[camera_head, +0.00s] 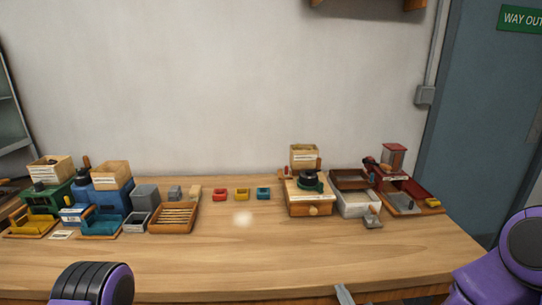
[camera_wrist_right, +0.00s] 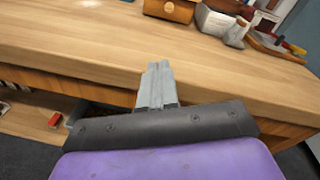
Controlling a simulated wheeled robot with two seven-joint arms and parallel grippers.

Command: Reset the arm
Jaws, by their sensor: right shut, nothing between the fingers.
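My right gripper (camera_wrist_right: 157,88) shows in the right wrist view with its two grey fingers together and nothing between them. It is in front of the table's front edge, apart from the objects on top. In the head view only the tip of the right gripper (camera_head: 344,294) shows at the bottom edge, and part of my purple right arm is at the lower right. Part of my left arm shows at the lower left of the head view, but its gripper is not visible.
The wooden table (camera_head: 230,250) has a clear front strip. A wooden drawer box (camera_head: 309,207) and a white bin (camera_head: 357,204) stand to the right. Green and blue machines crowd the left.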

